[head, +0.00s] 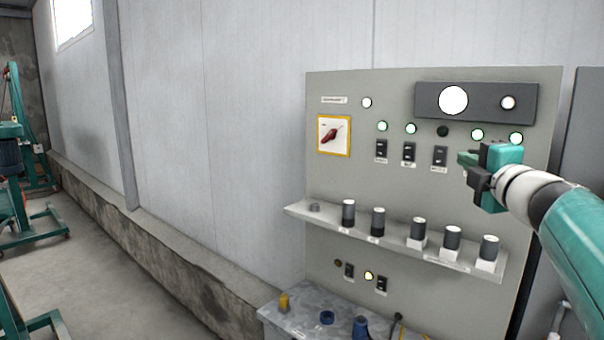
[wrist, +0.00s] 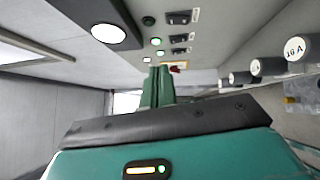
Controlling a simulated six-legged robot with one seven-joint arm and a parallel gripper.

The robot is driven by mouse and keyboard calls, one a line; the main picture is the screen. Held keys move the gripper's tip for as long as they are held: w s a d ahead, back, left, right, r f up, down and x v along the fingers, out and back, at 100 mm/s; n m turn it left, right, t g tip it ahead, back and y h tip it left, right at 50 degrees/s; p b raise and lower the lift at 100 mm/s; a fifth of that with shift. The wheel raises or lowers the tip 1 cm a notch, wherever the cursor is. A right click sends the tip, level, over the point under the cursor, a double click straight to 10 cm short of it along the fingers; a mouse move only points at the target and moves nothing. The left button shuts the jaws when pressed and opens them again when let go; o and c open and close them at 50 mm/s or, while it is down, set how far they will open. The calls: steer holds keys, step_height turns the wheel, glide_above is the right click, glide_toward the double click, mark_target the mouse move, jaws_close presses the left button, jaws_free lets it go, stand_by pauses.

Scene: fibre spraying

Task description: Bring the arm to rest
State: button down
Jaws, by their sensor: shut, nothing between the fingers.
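My gripper (head: 468,158) is in the head view at the right, at the end of my teal and white arm. It is shut and empty, in front of the right part of a grey control panel (head: 390,90). It points left, close to a black switch (head: 440,156); I cannot tell whether they touch. In the wrist view the closed teal fingers (wrist: 158,88) point along the panel face, with the switches (wrist: 180,38) and lights above them and the shelf knobs to the right.
A shelf (head: 300,211) with several dark cylindrical knobs juts from the panel below my gripper. A red rotary switch (head: 333,136) sits on the panel's left. A grey bench (head: 290,322) with small items stands below. Teal machinery (head: 20,190) is far left, with open floor between.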

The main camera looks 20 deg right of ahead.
steer(key=w+a+f+m+g, duration=0.2)
steer(key=a+f+m+g, duration=0.4)
steer(key=a+f+m, duration=0.85)
steer(key=s+a+f+g+y, duration=0.2)
steer(key=s+a+f, duration=0.2)
steer(key=a+f, duration=0.2)
steer(key=s+a+f+g+y, duration=0.1)
steer(key=s+a+f+g, duration=0.1)
steer(key=s+a+f, duration=0.2)
steer(key=s+a+f+m+g+y, duration=0.1)
steer(key=s+a+f, duration=0.3)
steer(key=a+f, duration=0.4)
steer(key=a+g+y, duration=0.1)
steer(key=a, duration=0.3)
steer(key=shift+g+y, duration=0.3)
steer(key=shift+g, duration=0.1)
